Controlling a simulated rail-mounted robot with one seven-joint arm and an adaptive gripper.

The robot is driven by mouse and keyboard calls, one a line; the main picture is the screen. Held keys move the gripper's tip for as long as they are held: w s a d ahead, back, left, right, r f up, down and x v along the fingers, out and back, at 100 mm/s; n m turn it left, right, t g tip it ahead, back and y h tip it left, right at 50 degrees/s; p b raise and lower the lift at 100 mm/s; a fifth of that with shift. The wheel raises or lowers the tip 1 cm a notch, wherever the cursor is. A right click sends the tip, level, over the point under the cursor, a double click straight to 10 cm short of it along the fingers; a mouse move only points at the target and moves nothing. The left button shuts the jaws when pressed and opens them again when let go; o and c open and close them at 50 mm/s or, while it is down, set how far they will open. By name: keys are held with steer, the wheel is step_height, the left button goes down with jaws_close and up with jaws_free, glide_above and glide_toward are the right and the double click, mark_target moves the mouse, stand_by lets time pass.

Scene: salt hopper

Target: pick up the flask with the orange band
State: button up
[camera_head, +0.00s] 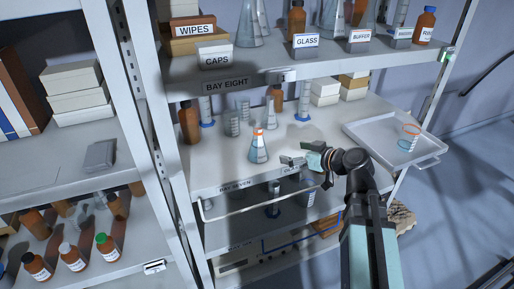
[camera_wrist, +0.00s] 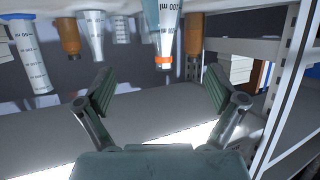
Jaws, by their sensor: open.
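In the wrist view, which appears upside down, the flask (camera_wrist: 167,25) hangs from the top edge, neck pointing down, roughly centred between the fingers. My gripper (camera_head: 290,162) is just right of the flask in the head view, apart from it. In the wrist view my gripper (camera_wrist: 160,90) has its two fingers spread wide with nothing between them.
A brown bottle (camera_head: 189,122) and several clear cylinders stand behind and left of the flask. A white tray (camera_head: 352,128) at right holds a clear vessel with an orange rim (camera_head: 409,137). A shelf with signs hangs above; a rail (camera_head: 255,206) runs along the front.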

mark_target(263, 146)
steer(key=p+x, duration=0.2)
steer(key=x, duration=0.9)
steer(key=shift+w+a+f+p, duration=0.1)
steer(key=shift+w+a+p, duration=0.1)
steer(key=shift+p, duration=0.1)
steer(key=shift+a+p+x, duration=0.2)
steer(key=shift+p+x, duration=1)
steer(key=shift+x, duration=1.35)
steer(key=shift+s, duration=0.25)
steer(key=c, duration=1.5)
